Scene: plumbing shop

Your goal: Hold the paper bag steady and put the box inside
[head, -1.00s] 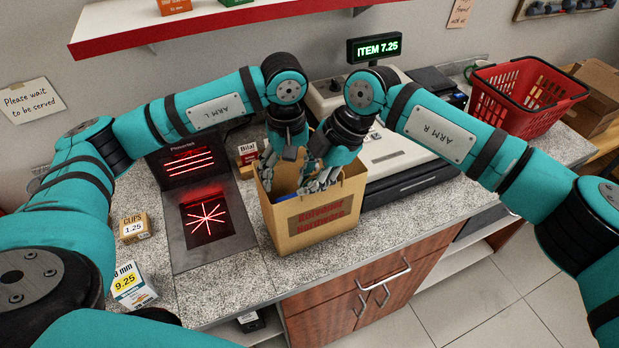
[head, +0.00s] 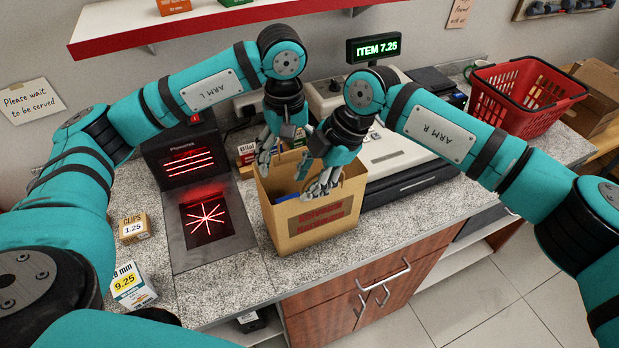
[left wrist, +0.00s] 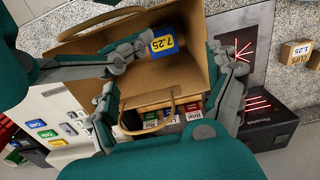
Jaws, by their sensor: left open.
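The brown paper bag (head: 330,228) stands upright and open on the counter. A blue and yellow box marked 7.25 (left wrist: 164,42) is inside the bag's mouth; its blue side shows in the head view (head: 287,198). My left gripper (head: 282,160) is open at the bag's rear rim, with its fingers spread apart; they also show in the left wrist view (left wrist: 170,85). My right gripper (head: 322,190) is lower, over the bag's front part, with its fingertips close to the box. Whether it grips the box is unclear.
A scanner (head: 207,222) with red lit patterns is left of the bag. Small boxes, one marked CLIPS (head: 134,228) and one 9.25 (head: 130,286), stand at the left. The register (head: 395,150) is behind right, a red basket (head: 525,95) further right.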

